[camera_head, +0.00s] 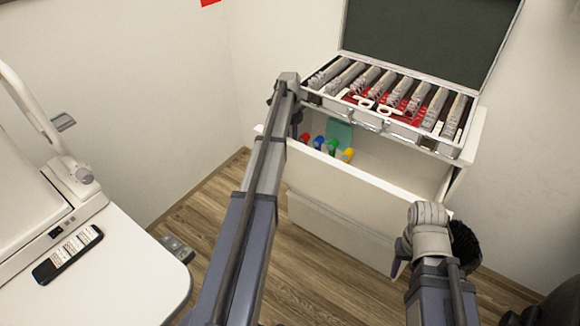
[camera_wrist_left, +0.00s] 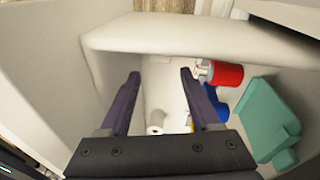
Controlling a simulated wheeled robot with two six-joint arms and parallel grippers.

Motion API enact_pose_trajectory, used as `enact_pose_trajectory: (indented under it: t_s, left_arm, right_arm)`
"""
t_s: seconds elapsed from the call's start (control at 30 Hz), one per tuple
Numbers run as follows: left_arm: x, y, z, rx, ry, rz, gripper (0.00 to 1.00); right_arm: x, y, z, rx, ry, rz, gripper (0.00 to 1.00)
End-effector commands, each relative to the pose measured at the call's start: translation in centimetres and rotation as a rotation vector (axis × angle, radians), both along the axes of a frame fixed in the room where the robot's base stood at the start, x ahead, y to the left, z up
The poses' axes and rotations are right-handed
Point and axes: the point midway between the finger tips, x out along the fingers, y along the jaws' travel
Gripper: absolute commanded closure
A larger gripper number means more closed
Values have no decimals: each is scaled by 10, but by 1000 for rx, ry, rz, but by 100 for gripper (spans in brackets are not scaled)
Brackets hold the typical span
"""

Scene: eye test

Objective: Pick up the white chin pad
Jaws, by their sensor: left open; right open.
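A small white roll-like thing (camera_wrist_left: 157,122) lies in the drawer in the left wrist view, low between my fingers; it may be the white chin pad, but I cannot tell for sure. My left gripper (camera_wrist_left: 161,76) is open above the drawer's inside, with nothing held between its fingers. In the head view my left arm reaches to the drawer's left end and mostly hides that gripper. My right gripper (camera_head: 399,262) is in front of the drawer's right side, partly hidden by its own wrist, and holds nothing that I can see.
The open white drawer (camera_head: 385,178) holds a red bottle (camera_wrist_left: 226,74), a blue one (camera_wrist_left: 214,108) and a teal block (camera_wrist_left: 262,115). An open lens case (camera_head: 388,126) stands on the cabinet above. A white table (camera_head: 135,270) with a remote (camera_head: 68,254) is at left.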

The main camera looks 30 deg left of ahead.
Motion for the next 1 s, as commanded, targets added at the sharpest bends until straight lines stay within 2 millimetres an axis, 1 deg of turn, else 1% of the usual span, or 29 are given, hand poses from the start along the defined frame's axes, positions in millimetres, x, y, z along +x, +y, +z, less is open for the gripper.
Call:
enact_pose_trajectory:
  t_s: [0.03, 0.2, 0.4, 0.53, 0.67, 0.83, 0.9, 1.0]
  left_arm:
    - [-1, -1, -8, 0, 0, 0, 36]
    - [-3, -2, -23, 0, 0, 0, 36]
    - [-3, -2, -23, 0, 0, 0, 36]
    - [-3, -2, -30, 0, 0, 0, 36]
    - [-4, -1, -44, 0, 0, 0, 36]
    - [-6, -1, -66, 0, 0, 0, 36]
    - [-7, -2, -72, 0, 0, 0, 36]
    - [-8, -3, -76, 0, 0, 0, 36]
  right_arm:
    - [0, 0, -8, 0, 0, 0, 50]
    - [0, 0, -23, 0, 0, 0, 50]
    - [0, 0, -23, 0, 0, 0, 50]
    - [0, 0, -30, 0, 0, 0, 50]
    - [0, 0, -44, 0, 0, 0, 50]
    - [0, 0, -66, 0, 0, 0, 50]
    - [0, 0, -72, 0, 0, 0, 50]
    - [0, 0, -76, 0, 0, 0, 50]
